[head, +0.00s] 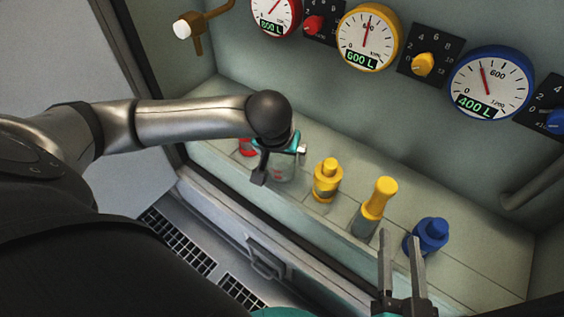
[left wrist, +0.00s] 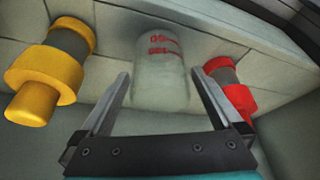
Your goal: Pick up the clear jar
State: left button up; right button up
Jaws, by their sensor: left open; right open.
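The clear jar (left wrist: 160,62), pale and see-through with red printing, stands on the light shelf. In the left wrist view it shows between the two fingertips of my open left gripper (left wrist: 161,74), with a narrow gap on each side. In the head view my left gripper (head: 279,163) is over the jar (head: 283,173) and hides much of it. I cannot tell whether a finger touches it. My right gripper (head: 401,243) is open and empty, in front of the blue container.
A red container (left wrist: 232,88) is close beside the right finger in the left wrist view. A yellow container (head: 327,180), a yellow-topped one (head: 375,205) and a blue one (head: 430,235) stand along the shelf (head: 460,258). Gauges (head: 368,37) are on the back wall.

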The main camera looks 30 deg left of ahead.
pick_arm(q)
jog(key=c, duration=1.3)
jog(key=shift+c, duration=0.2)
jog(key=shift+r, duration=0.2)
